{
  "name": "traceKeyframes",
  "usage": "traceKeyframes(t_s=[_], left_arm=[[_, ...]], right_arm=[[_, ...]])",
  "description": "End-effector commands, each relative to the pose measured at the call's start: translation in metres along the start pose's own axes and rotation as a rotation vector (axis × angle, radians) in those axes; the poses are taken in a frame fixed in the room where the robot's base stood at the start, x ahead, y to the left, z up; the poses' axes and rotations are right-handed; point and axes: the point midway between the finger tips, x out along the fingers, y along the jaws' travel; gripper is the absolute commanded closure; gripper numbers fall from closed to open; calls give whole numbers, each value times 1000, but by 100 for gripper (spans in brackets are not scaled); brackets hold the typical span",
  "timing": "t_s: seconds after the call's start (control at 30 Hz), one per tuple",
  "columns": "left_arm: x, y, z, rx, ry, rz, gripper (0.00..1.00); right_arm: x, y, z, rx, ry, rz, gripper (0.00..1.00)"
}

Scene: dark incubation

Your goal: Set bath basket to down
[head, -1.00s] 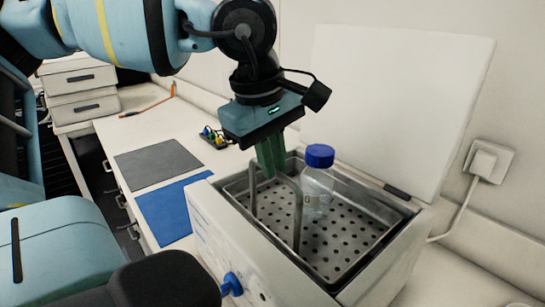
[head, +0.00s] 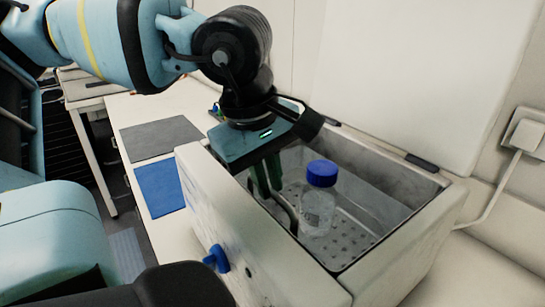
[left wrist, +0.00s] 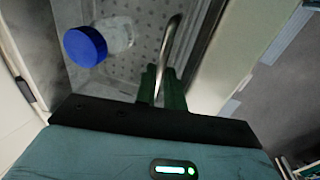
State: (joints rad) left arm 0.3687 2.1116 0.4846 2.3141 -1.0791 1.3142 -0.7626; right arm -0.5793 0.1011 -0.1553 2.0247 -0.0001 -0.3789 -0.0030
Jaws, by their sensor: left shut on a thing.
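The bath basket (head: 348,236) is a perforated metal tray low inside the open water bath (head: 405,225). A clear bottle with a blue cap (head: 322,174) stands on it, and it also shows in the left wrist view (left wrist: 86,46). My left gripper (head: 268,178) reaches down into the bath with its green fingers shut on the basket's metal handle (left wrist: 171,42). In the left wrist view the handle runs up from between the fingertips (left wrist: 163,85). The basket's near left part is hidden by the bath wall and my gripper. My right gripper is not in view.
The bath's raised white lid (head: 410,80) stands behind it. A blue knob (head: 215,258) sticks out of its front. A blue mat (head: 160,189) and a grey mat (head: 160,138) lie on the bench to the left. A plug and cable (head: 527,132) are on the wall at right.

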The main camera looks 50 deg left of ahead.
Motion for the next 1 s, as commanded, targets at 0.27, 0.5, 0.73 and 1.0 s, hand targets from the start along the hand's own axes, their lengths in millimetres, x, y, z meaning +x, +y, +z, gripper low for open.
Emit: traceKeyframes(t_s=[0.27,0.5,0.73,1.0], left_arm=[[5,-5,0,1,-1,-21,88],[4,-4,0,1,0,-17,68],[1,-3,0,1,0,-13,68],[-33,-1,0,0,1,-8,68]], right_arm=[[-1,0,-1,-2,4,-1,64],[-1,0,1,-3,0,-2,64],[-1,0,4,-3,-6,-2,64],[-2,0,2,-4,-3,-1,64]])
